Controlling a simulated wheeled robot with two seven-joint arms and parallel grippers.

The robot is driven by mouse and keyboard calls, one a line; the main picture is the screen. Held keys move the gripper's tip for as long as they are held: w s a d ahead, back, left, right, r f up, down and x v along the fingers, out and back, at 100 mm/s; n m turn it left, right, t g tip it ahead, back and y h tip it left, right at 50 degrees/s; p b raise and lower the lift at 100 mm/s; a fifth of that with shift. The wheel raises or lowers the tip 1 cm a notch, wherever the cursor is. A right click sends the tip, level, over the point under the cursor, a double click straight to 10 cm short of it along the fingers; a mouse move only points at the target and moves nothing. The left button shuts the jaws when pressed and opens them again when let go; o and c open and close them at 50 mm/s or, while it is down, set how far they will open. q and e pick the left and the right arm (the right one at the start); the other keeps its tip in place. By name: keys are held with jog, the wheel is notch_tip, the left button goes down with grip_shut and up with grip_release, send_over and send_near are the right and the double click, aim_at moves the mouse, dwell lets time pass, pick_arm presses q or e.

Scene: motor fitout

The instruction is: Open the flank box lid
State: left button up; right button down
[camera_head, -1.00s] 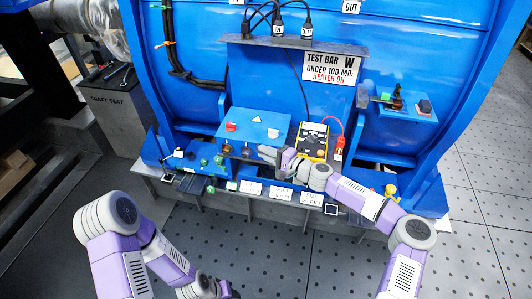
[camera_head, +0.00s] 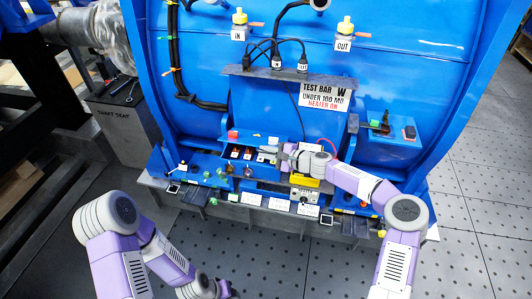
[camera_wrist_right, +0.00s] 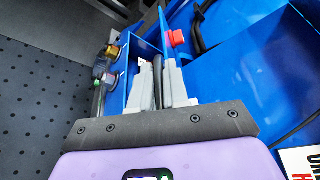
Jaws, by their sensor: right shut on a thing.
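The flank box (camera_head: 250,168) sits low on the front of the blue motor housing. Its blue lid (camera_head: 270,140) stands tilted up at the back, and a row of terminals (camera_head: 248,154) shows inside. A red knob (camera_head: 233,134) is on the lid; the right wrist view also shows this knob (camera_wrist_right: 175,38).
A yellow meter (camera_head: 304,182) stands right of the box, partly behind my right arm. Small knobs and labels (camera_head: 280,204) line the front ledge. A side shelf (camera_head: 390,130) holds small parts at the right. A test bar sign (camera_head: 323,95) hangs above.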

jog(key=shift+w+d+r+m+g+p, duration=0.2)
jog(key=shift+w+r+m+p, duration=0.25)
jog(key=shift+r+p, duration=0.4)
jog(key=shift+w+d+r+m+g+p, duration=0.1)
jog(key=shift+w+r+m+g+p, duration=0.15)
jog(key=shift+w+r+p, duration=0.45)
jog(key=shift+s+r, duration=0.1)
jog(key=shift+s, duration=0.15)
